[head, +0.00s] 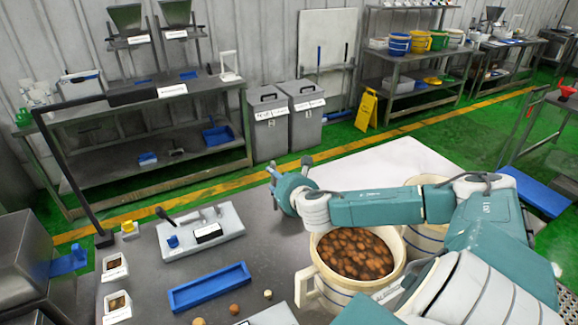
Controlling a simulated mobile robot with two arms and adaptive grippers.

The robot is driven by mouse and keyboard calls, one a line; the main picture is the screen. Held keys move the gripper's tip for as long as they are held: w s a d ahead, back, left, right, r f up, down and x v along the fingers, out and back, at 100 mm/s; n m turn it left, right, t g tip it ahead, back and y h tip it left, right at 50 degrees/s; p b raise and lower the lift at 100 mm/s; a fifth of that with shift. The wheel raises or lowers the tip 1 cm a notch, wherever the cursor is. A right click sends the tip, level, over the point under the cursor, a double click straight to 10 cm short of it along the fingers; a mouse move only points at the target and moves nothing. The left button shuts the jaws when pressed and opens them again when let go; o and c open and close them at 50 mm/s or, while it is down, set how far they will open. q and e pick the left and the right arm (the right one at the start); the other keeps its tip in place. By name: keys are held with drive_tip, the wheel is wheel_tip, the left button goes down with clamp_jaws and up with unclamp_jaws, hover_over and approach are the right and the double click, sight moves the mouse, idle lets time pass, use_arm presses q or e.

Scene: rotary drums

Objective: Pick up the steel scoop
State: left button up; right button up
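I cannot clearly make out the steel scoop. A thin dark handle (165,215) sticks up at the left end of a white bench unit (224,218); I cannot tell if it belongs to the scoop. My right arm reaches in from the right, across a cream bucket (315,274) full of brown pieces (354,253). My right gripper (271,187) is above the bench near its back edge, right of the white unit. Its dark fingers look apart with nothing visible between them. My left gripper is out of view.
Two small white dishes (116,287) are at left. A second cream bucket (426,238) is partly hidden behind my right arm. Grey bins (270,125) stand beyond.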

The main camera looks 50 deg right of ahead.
drive_tip(key=p+x, duration=0.1)
drive_tip(key=x, duration=0.1)
drive_tip(key=p+x, duration=0.1)
drive_tip(key=x, duration=0.5)
drive_tip(key=shift+s+d+f+p, duration=0.1)
drive_tip(key=shift+d+f+p, duration=0.05)
drive_tip(key=shift+d+p, duration=0.25)
drive_tip(key=shift+w+d+f, duration=0.1)
drive_tip(key=shift+w+f, duration=0.1)
drive_tip(key=shift+w, duration=0.1)
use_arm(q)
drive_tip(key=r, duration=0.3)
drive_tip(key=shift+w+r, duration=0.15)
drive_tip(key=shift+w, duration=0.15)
use_arm(e)
drive_tip(key=c, duration=0.4)
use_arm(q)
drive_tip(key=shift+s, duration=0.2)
use_arm(e)
clamp_jaws()
